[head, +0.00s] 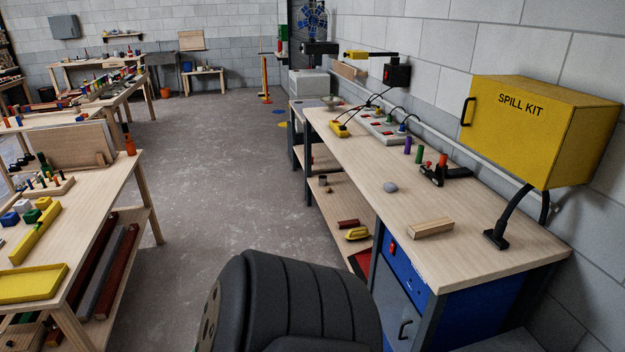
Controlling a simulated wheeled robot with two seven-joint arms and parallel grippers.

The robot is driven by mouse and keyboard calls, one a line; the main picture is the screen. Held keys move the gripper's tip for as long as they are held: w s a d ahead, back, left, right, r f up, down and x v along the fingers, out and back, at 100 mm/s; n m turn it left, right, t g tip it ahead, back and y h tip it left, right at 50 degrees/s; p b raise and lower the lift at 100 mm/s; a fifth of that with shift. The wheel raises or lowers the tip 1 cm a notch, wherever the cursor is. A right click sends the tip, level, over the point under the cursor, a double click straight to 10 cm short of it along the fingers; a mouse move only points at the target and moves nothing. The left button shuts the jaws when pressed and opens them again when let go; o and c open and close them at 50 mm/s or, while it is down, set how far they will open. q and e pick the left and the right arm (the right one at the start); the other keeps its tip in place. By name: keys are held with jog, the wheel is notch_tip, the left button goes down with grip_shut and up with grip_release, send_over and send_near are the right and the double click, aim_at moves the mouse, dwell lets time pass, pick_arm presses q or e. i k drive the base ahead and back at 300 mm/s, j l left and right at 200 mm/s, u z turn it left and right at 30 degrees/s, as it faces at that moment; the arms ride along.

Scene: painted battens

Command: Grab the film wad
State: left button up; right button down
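Neither of my grippers shows in the head view. A large black ribbed form fills the bottom middle, and I cannot tell for sure what it is.
A wooden block (431,228), a black tool (441,172) and coloured cylinders (408,145) stand on the same bench. A yellow spill kit box (540,125) hangs above its right end. Wooden tables (100,185) stand at left. Open floor (215,180) lies between.

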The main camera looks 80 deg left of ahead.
aim_at(389, 186)
jog(key=u, duration=2.05)
jog(key=i+j+z, duration=0.1)
jog(key=z, duration=0.35)
jog(key=j+z, duration=0.2)
jog(key=z, duration=0.3)
jog(key=i+j+z, duration=0.1)
jog(key=z, duration=0.35)
jog(key=j+z, duration=0.15)
jog(key=j, duration=0.3)
jog(key=j+z, duration=0.2)
jog(key=j, duration=0.3)
jog(key=j+z, duration=0.15)
jog(key=j, duration=0.3)
jog(key=k+j+z, duration=0.2)
jog(key=j, duration=0.25)
jog(key=j+z, duration=0.15)
jog(key=j, duration=0.35)
jog(key=k+j+z, duration=0.15)
jog(key=j, duration=0.25)
